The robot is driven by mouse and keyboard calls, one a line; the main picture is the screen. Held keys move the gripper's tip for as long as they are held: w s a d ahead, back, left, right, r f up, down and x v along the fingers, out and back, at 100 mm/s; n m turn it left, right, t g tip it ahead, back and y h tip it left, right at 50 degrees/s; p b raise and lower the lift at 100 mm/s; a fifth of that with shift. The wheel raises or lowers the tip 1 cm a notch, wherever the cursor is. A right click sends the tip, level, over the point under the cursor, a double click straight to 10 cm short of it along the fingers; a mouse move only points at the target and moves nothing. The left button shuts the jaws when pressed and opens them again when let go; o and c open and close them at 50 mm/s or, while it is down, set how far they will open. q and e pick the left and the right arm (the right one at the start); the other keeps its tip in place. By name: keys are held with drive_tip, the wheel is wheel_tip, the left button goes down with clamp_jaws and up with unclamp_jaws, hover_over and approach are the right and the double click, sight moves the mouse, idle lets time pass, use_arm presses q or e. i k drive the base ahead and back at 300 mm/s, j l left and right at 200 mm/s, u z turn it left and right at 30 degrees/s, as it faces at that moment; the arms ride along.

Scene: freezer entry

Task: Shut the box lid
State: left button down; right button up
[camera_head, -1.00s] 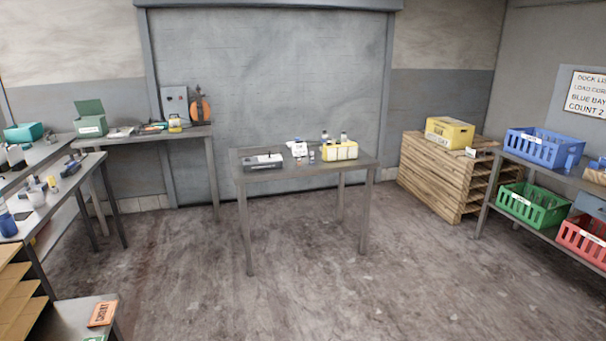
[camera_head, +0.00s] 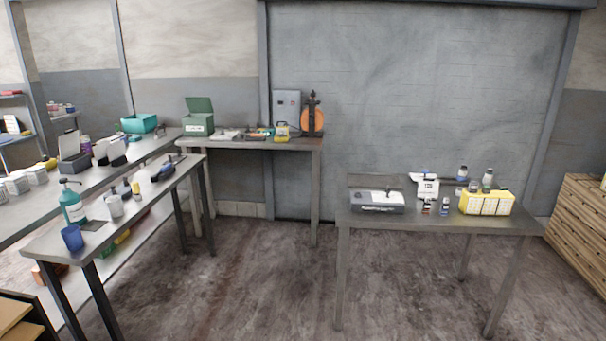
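A green box (camera_head: 198,125) stands on the back-left table, against the wall. Its green lid (camera_head: 198,104) is raised and leans back, so the box is open. A pale label shows on the front of the box. Another box, dark grey with a raised lid (camera_head: 70,143), stands on the long counter at the left. Neither of my grippers shows in the head view, and both boxes are some way off.
A side table (camera_head: 60,239) with bottles and a blue cup stands at the left front. A centre table (camera_head: 360,221) stands at the right. Bare floor (camera_head: 250,290) lies between them.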

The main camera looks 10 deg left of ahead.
sight(194, 104)
drive_tip(key=i+u, duration=0.15)
drive_tip(key=i, duration=0.35)
drive_tip(key=i+u, duration=0.15)
drive_tip(key=i, duration=0.35)
drive_tip(key=i+l+u, duration=0.15)
drive_tip(key=i, duration=0.35)
drive_tip(key=i+l+u, duration=0.15)
drive_tip(key=i, duration=0.3)
drive_tip(key=i+l+u, duration=0.1)
drive_tip(key=i, duration=0.4)
drive_tip(key=l, duration=0.1)
